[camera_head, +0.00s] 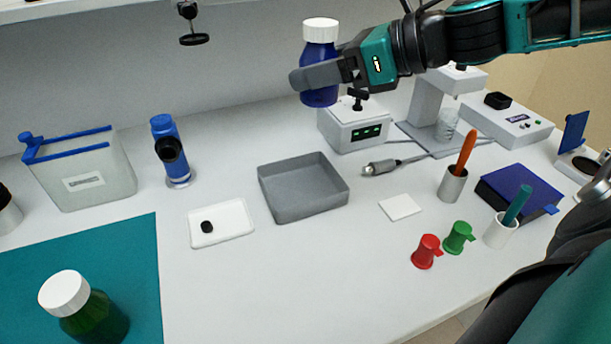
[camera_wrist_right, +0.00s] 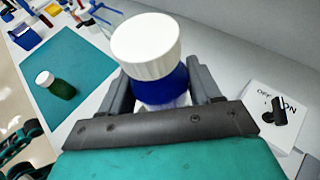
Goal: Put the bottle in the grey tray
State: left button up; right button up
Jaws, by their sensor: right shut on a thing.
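A blue bottle with a white cap (camera_head: 320,32) is held upright in the air by my right gripper (camera_head: 322,76), whose fingers are shut around its body. It also shows in the right wrist view (camera_wrist_right: 147,52), between the two fingers. The grey tray (camera_head: 283,215) lies on the white bench below, a little left of the held bottle, and looks empty. A second bottle, green with a white cap (camera_head: 92,318), stands on the teal mat at the front left. My left gripper is not in view.
A small white tray with a black item (camera_head: 240,231) lies left of the grey tray. A white device with green displays (camera_head: 355,138) stands behind it at right.

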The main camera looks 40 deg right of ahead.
notch_tip(320, 180, down, 12)
jog(key=b, duration=0.4)
jog(key=shift+f, duration=0.15)
jog(key=shift+f+b, duration=1.5)
jog(key=shift+f, duration=0.75)
jog(key=shift+f, duration=0.1)
jog(key=o, duration=0.7)
jog(key=shift+f, duration=0.1)
jog(key=o, duration=0.4)
jog(key=shift+o, duration=0.2)
